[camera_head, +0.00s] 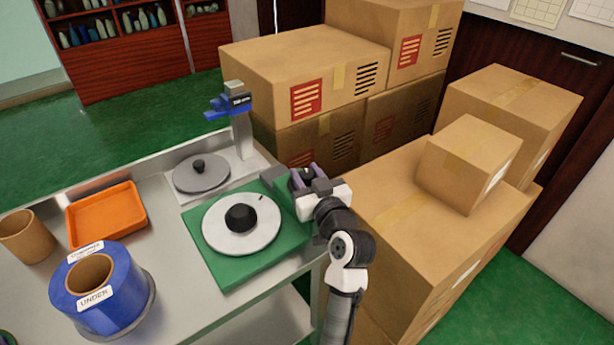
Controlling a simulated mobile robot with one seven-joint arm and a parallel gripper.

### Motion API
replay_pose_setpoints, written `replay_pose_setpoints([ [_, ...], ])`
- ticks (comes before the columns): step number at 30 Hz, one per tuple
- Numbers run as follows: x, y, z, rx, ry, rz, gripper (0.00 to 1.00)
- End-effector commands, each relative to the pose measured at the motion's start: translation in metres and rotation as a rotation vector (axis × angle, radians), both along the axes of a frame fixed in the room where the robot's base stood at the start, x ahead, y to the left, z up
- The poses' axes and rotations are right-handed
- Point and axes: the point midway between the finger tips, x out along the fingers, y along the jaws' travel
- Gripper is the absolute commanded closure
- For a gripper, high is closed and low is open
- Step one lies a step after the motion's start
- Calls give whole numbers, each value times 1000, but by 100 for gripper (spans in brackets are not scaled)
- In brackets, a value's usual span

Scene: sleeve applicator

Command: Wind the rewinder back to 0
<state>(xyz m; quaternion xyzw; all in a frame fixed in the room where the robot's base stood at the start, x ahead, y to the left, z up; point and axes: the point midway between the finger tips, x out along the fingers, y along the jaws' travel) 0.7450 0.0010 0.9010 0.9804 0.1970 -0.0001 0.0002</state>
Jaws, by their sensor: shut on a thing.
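The rewinder has a green base (198,240) on the metal table, with a pale round disc (220,238) and a black hub (241,218) on top. A short dark mark (262,198) shows on the disc near its far right edge. No readable number shows on it.
A grey disc on a stand with a blue head (230,103) is behind the rewinder. An orange tray (107,214), a blue roll (112,300) and a cardboard core (27,237) are to the left. Stacked cartons (400,215) crowd my arm on the right.

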Motion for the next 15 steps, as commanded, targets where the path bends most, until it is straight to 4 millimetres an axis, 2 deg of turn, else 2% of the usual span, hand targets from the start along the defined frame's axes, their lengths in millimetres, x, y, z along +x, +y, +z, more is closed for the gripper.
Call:
replay_pose_setpoints([
  [15, 1, -1, 0, 1, -5, 344, 89],
])
